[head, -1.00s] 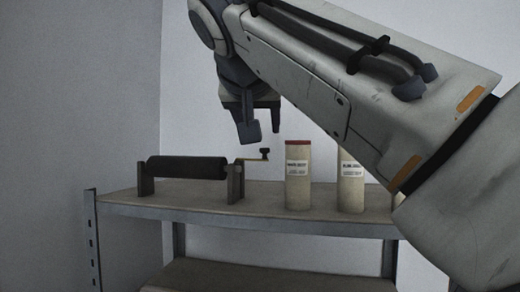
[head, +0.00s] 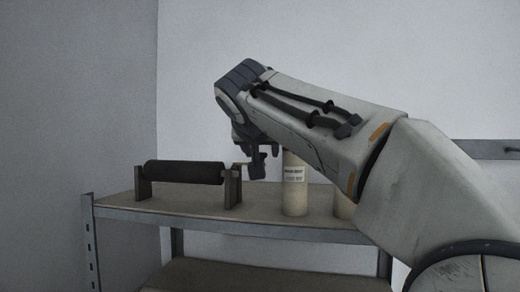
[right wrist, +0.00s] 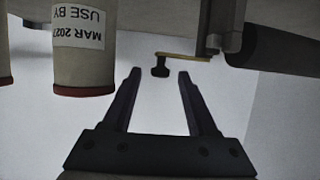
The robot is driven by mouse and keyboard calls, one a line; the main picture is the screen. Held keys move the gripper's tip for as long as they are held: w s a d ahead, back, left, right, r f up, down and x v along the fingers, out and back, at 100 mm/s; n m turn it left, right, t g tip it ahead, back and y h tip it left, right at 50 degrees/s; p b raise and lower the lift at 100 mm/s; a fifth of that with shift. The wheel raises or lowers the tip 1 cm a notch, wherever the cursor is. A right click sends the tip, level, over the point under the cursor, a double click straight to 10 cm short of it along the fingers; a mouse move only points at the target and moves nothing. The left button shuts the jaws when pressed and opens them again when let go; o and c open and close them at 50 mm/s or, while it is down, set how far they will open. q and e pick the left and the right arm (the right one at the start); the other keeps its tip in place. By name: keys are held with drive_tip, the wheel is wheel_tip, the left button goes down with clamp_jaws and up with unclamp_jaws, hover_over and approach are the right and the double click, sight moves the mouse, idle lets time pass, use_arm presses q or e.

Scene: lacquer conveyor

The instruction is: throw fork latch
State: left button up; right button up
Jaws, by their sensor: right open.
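A dark roller (head: 184,172) lies across two upright supports on a shelf. A thin brass crank arm (right wrist: 183,57) with a dark knob (right wrist: 160,71) sticks out from the near support (right wrist: 221,28) in the right wrist view. My right gripper (head: 264,160) is open, just right of the roller stand, and partly covers the crank in the head view. In the right wrist view its fingertips (right wrist: 160,73) lie on either side of the knob in the picture; contact is not clear. I cannot make out a fork latch. My left gripper is not in view.
A cream cylinder (head: 294,190) with a label stands close right of the gripper; its red end (right wrist: 84,91) shows in the right wrist view. A second cylinder (head: 345,208) is mostly behind my right arm. The metal-edged shelf (head: 180,208) has a bare front strip.

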clamp_jaws()
idle(1.3)
